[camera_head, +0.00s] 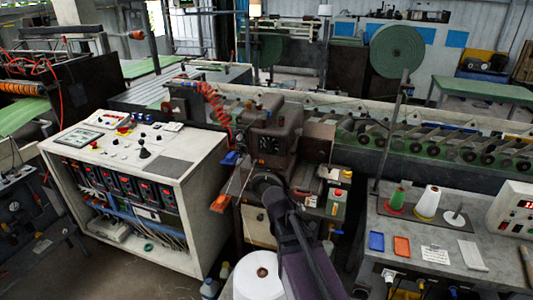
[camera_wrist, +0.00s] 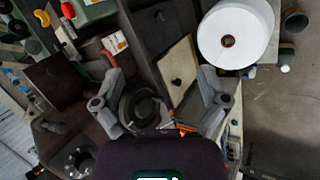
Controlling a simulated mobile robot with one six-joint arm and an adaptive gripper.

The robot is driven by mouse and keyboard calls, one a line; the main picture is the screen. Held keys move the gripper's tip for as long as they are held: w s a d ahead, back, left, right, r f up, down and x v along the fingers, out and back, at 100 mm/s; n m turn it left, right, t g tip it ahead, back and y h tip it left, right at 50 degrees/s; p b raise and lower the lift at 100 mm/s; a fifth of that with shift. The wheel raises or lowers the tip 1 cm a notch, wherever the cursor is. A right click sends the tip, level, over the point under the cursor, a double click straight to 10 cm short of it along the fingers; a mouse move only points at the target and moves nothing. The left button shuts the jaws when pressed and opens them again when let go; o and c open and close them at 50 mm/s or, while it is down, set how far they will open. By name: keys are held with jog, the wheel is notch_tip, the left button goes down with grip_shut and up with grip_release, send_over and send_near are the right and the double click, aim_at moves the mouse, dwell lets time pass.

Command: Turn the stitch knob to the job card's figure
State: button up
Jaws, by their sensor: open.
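My gripper (camera_head: 266,183) is in front of the brown sewing machine head (camera_head: 273,140), its end partly hidden by my arm in the head view. In the wrist view my gripper (camera_wrist: 160,101) is open, its two grey fingers wide apart. A dark round knob or wheel (camera_wrist: 136,103) lies between them, nearer the left finger; I cannot tell whether it is the stitch knob or whether anything touches it. A dark square dial face (camera_head: 268,144) shows on the machine head. A white printed card (camera_head: 435,254), possibly the job card, lies on the right-hand bench; its figure is unreadable.
A white thread cone or roll (camera_head: 259,276) stands low in front of the machine; it also shows in the wrist view (camera_wrist: 234,30). A control cabinet (camera_head: 205,170) stands at left. A bench (camera_head: 455,222) with cones and coloured trays is at right. The conveyor runs behind.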

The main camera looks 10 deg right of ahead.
jog(key=w+r+n+t+h+b, duration=0.1)
jog(key=w+n+t+h, duration=0.1)
jog(key=w+n, duration=0.25)
jog(key=n+t+b, duration=0.4)
jog(key=n+t, duration=0.6)
jog(key=n, duration=0.8)
send_near(267, 149)
jog(key=s+a, duration=0.2)
jog(key=s, duration=0.1)
jog(key=shift+a+h, duration=0.15)
jog(key=shift+h, duration=0.25)
jog(key=x, duration=1.4)
jog(key=shift+s, duration=0.1)
jog(key=c, duration=1.1)
